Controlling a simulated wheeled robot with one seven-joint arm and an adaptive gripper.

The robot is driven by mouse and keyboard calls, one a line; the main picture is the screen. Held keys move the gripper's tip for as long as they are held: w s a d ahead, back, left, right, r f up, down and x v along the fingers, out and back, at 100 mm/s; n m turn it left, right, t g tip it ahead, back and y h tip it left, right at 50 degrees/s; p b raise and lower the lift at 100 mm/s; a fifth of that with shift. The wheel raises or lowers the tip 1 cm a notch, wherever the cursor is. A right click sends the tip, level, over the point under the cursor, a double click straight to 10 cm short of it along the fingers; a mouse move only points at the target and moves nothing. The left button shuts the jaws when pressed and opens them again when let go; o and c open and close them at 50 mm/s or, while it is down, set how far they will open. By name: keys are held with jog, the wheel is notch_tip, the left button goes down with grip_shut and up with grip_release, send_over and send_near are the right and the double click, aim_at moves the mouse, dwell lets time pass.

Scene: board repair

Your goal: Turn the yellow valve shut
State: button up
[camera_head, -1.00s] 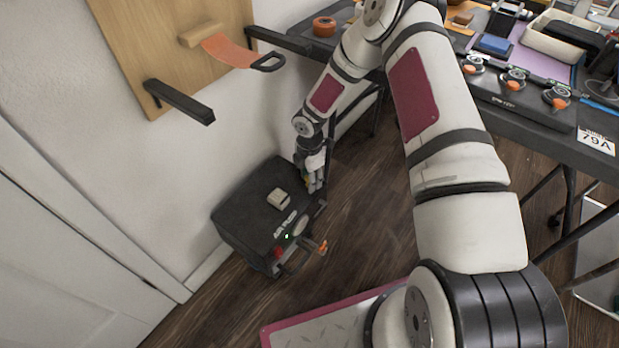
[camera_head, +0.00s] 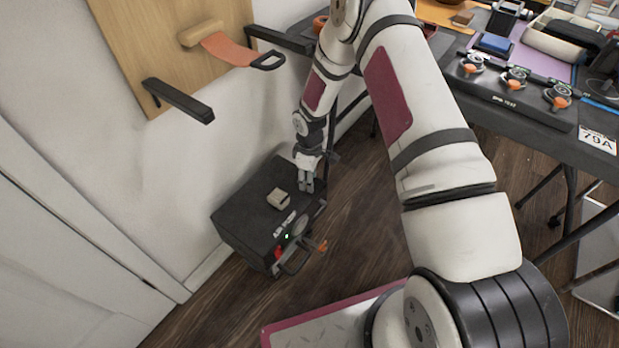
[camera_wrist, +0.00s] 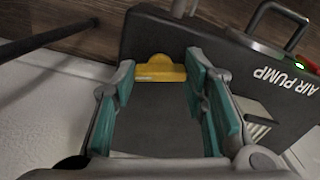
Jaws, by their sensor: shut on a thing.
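The yellow valve (camera_wrist: 160,69) is at the top middle of the wrist view, at the edge of the black air pump (camera_wrist: 185,32). My gripper (camera_wrist: 160,72) has its teal finger pads on either side of the valve and is shut on it. In the head view my gripper (camera_head: 306,186) points down at the far right side of the pump (camera_head: 245,212), which stands on the floor by the wall. The valve is hidden behind the fingers there.
A cream block (camera_head: 278,199) lies on top of the pump. A wall board (camera_head: 165,50) with black brackets is above. The workbench (camera_head: 520,100) is at right. Wooden floor (camera_head: 355,225) is clear between.

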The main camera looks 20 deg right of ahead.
jog(key=shift+m, duration=1.6)
jog(key=o, duration=1.2)
jog(key=shift+c, duration=0.2)
notch_tip(320, 180, up, 8)
jog(key=shift+f, duration=0.25)
jog(key=shift+s, duration=0.1)
